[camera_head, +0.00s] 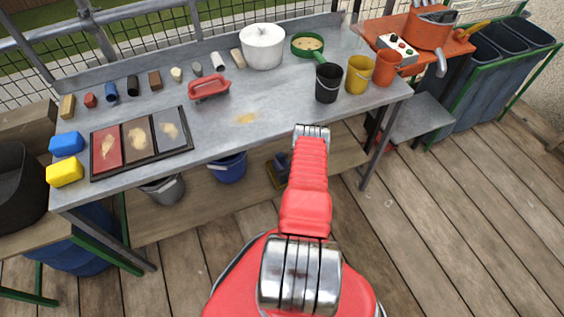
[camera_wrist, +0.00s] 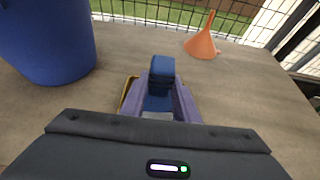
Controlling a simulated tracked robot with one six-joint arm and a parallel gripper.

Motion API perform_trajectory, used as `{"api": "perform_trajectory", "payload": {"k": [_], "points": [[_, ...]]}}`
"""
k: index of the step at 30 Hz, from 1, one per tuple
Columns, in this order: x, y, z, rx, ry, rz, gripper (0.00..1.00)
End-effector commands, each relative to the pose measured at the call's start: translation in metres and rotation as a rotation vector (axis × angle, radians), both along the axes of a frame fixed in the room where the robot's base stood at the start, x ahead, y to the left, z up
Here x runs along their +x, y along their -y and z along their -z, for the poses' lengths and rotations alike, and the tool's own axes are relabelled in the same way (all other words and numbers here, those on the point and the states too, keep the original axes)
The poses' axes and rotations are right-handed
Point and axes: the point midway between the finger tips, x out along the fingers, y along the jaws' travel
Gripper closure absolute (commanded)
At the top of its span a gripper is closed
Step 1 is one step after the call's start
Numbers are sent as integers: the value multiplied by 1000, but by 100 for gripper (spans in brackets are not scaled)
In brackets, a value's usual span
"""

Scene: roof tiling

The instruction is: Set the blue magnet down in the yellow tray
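The blue magnet (camera_wrist: 162,74) is a dark blue block in the middle of the wrist view. My gripper (camera_wrist: 166,98) has one finger on each side of it, seemingly touching, so it looks shut on the magnet. The yellow tray (camera_wrist: 127,96) shows only as a thin yellow edge left of and below the fingers; the gripper hides most of it. In the head view, the tray (camera_head: 273,177) is a small yellow edge on the lower shelf, beside my dark gripper and partly behind my red arm. Whether the magnet touches the tray floor cannot be told.
A blue bucket (camera_wrist: 46,40) stands close on the left, and an orange funnel (camera_wrist: 203,40) stands at the back right on the shelf. The grey tabletop (camera_head: 290,118) is overhead with several items. A grey bucket (camera_head: 164,188) stands further left on the shelf.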

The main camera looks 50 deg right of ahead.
Motion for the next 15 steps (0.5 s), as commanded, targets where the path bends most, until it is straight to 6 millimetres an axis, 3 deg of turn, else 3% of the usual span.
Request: {"api": "perform_trajectory", "payload": {"k": [8,15], "points": [[0,-1,0,1,1,0,53],[0,-1,1,2,0,0,52]]}}
